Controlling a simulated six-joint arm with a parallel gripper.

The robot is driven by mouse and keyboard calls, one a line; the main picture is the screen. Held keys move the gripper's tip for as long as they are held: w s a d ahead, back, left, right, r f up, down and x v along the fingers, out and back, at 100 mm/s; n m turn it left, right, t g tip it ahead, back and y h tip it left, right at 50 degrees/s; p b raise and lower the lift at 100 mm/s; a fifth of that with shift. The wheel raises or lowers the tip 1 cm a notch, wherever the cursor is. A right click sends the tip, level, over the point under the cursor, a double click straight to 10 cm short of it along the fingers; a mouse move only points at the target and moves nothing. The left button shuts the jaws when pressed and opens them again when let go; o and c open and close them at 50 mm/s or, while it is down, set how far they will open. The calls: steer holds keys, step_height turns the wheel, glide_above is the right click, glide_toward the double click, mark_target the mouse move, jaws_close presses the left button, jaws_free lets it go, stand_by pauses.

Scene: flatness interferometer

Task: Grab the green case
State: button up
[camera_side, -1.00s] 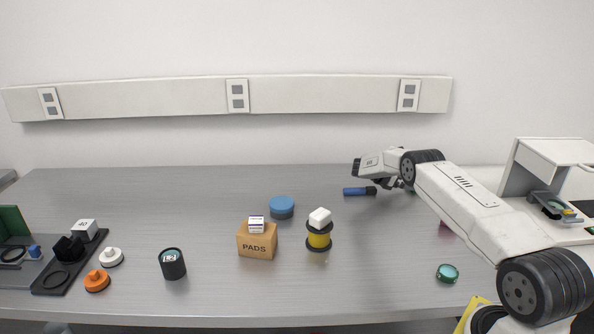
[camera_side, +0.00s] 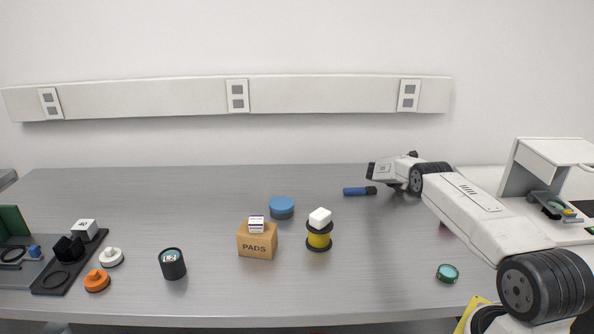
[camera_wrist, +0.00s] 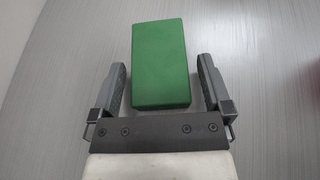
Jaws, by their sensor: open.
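The green case (camera_wrist: 160,62) is a plain green block lying on the grey bench in the wrist view. My gripper (camera_wrist: 162,72) is open, with one finger to the left of the case and one to the right. Bench shows between each finger and the near part of the case, and its far end reaches beyond the fingertips. I cannot tell how high the fingers are above the bench. In the side view my arm hides the case and the fingers.
A blue-handled tool (camera_side: 359,191) lies left of my wrist. A yellow spool (camera_side: 319,238) with a white block on top, a blue round container (camera_side: 282,207) and a cardboard PADS box (camera_side: 257,240) stand further left. A green-topped round piece (camera_side: 447,273) sits at the front right.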

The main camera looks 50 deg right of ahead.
stand_by(0.3)
steer(key=c, duration=1.1)
steer(key=shift+c, duration=0.3)
steer(key=shift+r, duration=0.15)
steer(key=shift+r, duration=1.55)
steer(key=shift+s+a+r, duration=0.3)
steer(key=shift+r, duration=0.15)
steer(key=shift+s+a+r, duration=0.25)
steer(key=shift+a+r, duration=0.05)
steer(key=shift+r, duration=0.15)
steer(key=s+a+r, duration=0.8)
steer(key=a, duration=0.1)
steer(key=shift+s, duration=0.2)
